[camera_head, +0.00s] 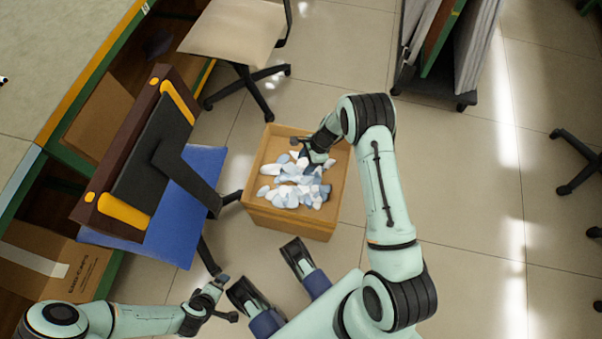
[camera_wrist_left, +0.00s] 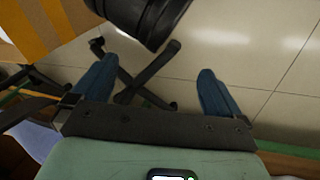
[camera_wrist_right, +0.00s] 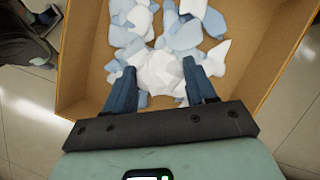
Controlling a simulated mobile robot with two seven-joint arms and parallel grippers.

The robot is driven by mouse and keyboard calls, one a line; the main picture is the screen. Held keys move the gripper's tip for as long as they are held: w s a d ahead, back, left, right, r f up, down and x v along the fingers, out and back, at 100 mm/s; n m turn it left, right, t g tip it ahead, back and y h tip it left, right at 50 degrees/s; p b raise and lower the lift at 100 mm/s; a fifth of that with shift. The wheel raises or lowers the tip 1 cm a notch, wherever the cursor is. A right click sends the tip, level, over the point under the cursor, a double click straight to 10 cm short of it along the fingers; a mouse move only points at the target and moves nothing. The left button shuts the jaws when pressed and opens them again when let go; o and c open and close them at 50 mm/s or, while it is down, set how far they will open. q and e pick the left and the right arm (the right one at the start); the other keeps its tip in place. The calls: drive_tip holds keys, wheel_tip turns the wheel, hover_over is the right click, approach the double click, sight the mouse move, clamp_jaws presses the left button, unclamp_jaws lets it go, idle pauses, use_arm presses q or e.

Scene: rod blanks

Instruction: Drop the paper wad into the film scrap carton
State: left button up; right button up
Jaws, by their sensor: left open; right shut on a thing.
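The film scrap carton (camera_head: 290,226) is an open brown box on the floor, holding many white and pale blue scraps (camera_head: 292,192). My right gripper (camera_head: 311,153) reaches down over its far part. In the right wrist view the white, crumpled paper wad (camera_wrist_right: 162,74) sits between the blue fingers of that gripper, which are shut on it, with scraps beyond. I cannot make out the wad for certain in the head view. My left gripper (camera_head: 227,298) is open and empty at the lower left, away from the carton; its spread fingers show in the left wrist view (camera_wrist_left: 154,72).
A blue office chair (camera_head: 175,220) stands close left of the carton, and a beige chair (camera_head: 235,30) behind it. A wheeled rack (camera_head: 440,60) is at the back right. A closed cardboard box (camera_head: 45,262) sits under the desk.

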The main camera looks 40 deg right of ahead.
drive_tip(key=o, duration=1.1)
drive_tip(key=shift+r, duration=0.1)
use_arm(q)
drive_tip(key=s+d+r+g+p, duration=0.1)
drive_tip(key=s+d+r+p, duration=0.1)
drive_tip(key=s, duration=0.3)
drive_tip(key=shift+d+r+g+h+p, duration=0.2)
drive_tip(key=shift+r+g+h+p, duration=0.15)
drive_tip(key=shift+r+p, duration=0.4)
use_arm(e)
drive_tip(key=v, duration=1.3)
drive_tip(key=shift+r, duration=0.1)
